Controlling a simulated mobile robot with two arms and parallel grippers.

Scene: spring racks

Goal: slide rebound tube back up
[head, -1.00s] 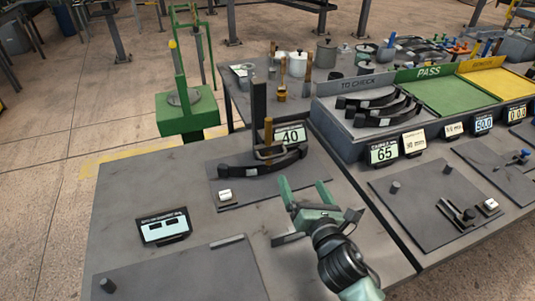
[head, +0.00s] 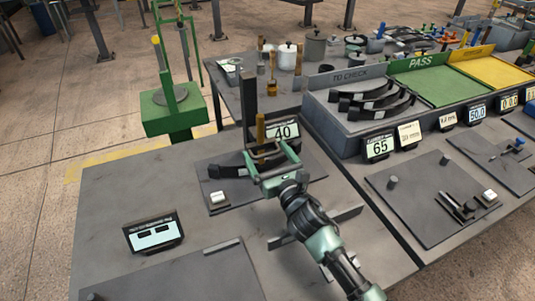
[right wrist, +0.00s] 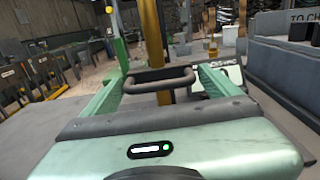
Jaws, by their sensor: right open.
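The rebound tube, a brass-coloured upright tube (head: 260,128), stands beside a dark post (head: 249,100) on the test plate. A grey loop handle (head: 262,152) sits low at the tube, above a dark curved leaf spring (head: 228,171). My right gripper (head: 270,156) is open at the handle, its green fingers to either side. In the right wrist view the handle (right wrist: 158,80) spans between the fingertips, in front of the tube (right wrist: 153,35); I cannot tell whether they touch it. The gripper hides part of the spring. My left gripper is not in view.
A display reading 40 (head: 284,131) stands just behind the tube. A white button (head: 217,197) and a display panel (head: 153,234) are at the left. The to-check tray (head: 345,122) with several springs and a 65 display (head: 380,147) are right. The bench's left front is mostly clear.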

